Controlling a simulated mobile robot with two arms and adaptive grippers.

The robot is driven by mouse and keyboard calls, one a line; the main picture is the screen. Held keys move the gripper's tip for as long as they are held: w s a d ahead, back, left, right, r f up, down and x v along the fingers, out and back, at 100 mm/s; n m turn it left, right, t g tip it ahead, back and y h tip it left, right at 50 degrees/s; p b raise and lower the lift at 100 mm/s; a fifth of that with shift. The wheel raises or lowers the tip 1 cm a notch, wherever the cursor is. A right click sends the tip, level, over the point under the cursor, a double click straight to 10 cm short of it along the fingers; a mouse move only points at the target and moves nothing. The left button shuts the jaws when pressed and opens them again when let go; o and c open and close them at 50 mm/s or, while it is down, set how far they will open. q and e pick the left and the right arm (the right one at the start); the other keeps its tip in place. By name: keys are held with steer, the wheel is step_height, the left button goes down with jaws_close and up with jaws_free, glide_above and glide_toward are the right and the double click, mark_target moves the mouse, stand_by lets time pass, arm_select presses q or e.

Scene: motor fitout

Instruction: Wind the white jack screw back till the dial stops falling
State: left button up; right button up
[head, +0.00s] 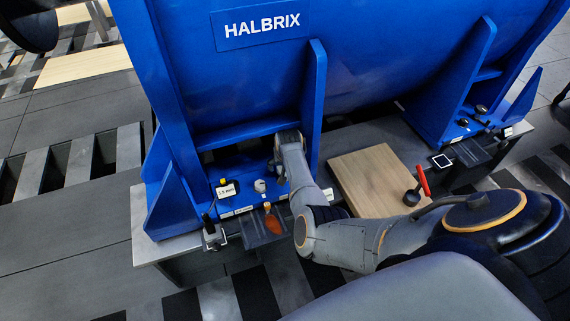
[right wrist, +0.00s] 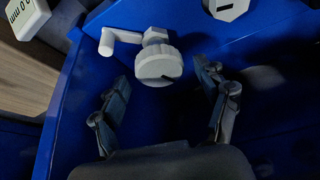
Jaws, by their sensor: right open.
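The white jack screw (right wrist: 158,66) stands in the right wrist view, with a round ribbed knob, a slotted end and a crank-like arm (right wrist: 122,38) to its upper left. My right gripper (right wrist: 162,78) is open, with one finger on each side of the knob and visible gaps between. In the head view my right gripper (head: 280,167) reaches down at the left foot of the blue motor, its fingers mostly hidden. A white readout (right wrist: 28,14), partly cut off, ends in "0 mm"; a white readout (head: 226,190) also shows in the head view, its figures too small to read. My left gripper is not in view.
The blue HALBRIX motor (head: 350,60) has an upright rib (head: 316,100) close beside my right arm. A wooden board (head: 372,180) and a red-handled tool (head: 422,182) lie to the right. A white hexagonal part (right wrist: 228,8) is near the jack screw.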

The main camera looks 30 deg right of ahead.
steer(key=shift+r, duration=0.15)
steer(key=v, duration=1.1)
steer(key=shift+s+r, duration=0.25)
steer(key=shift+r, duration=0.05)
steer(key=shift+a, duration=0.1)
stand_by(1.2)
